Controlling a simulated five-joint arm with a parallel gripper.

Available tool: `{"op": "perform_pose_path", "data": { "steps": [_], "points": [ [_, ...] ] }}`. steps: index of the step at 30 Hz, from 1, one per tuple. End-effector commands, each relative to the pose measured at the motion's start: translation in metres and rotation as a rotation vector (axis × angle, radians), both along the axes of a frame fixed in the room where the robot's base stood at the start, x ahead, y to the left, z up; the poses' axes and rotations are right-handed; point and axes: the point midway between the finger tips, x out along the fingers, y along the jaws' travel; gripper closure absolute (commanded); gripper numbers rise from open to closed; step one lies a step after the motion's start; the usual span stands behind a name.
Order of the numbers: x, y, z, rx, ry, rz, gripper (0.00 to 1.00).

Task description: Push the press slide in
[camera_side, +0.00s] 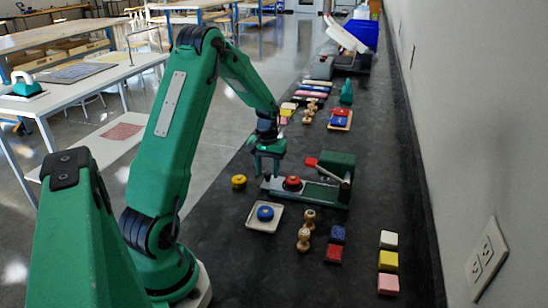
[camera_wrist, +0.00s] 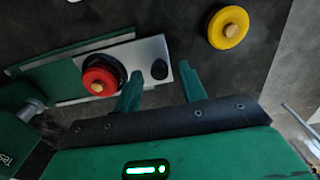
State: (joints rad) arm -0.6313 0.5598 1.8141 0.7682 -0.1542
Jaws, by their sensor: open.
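The press (camera_side: 338,162) is green with a red-ended lever and stands on the dark counter. Its slide, a silver plate (camera_side: 276,187), sticks out to the left of the press along a green base. A red round die (camera_side: 292,183) with a wooden centre sits on the slide, which also shows in the wrist view (camera_wrist: 148,50). A small black knob (camera_wrist: 160,69) is at the slide's outer end. My gripper (camera_side: 267,166) is open and empty above that end. In the wrist view its fingers (camera_wrist: 161,86) lie to either side below the knob; contact cannot be told.
A yellow round die (camera_side: 239,181) lies left of the slide. A white tray with a blue die (camera_side: 265,213) stands in front. Wooden stamps (camera_side: 304,240) and coloured ink pads (camera_side: 334,252) lie nearer. More pads and stamps are behind; the wall is at right.

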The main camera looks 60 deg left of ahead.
Motion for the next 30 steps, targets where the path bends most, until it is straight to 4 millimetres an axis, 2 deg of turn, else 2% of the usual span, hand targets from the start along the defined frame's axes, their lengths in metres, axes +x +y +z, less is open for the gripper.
{"op": "perform_pose_path", "data": {
  "steps": [11, 17, 18, 25, 30],
  "points": [
    [0.000, 0.000, -0.005, 0.000, 0.000, 0.000, 0.59],
    [0.000, 0.000, -0.004, 0.000, 0.000, 0.000, 0.98],
    [0.000, 0.000, -0.004, 0.000, 0.000, 0.000, 1.00],
    [0.002, -0.002, -0.004, 0.001, -0.001, -0.001, 1.00],
    [0.017, -0.016, -0.004, 0.001, -0.001, -0.004, 1.00]
  ]
}}
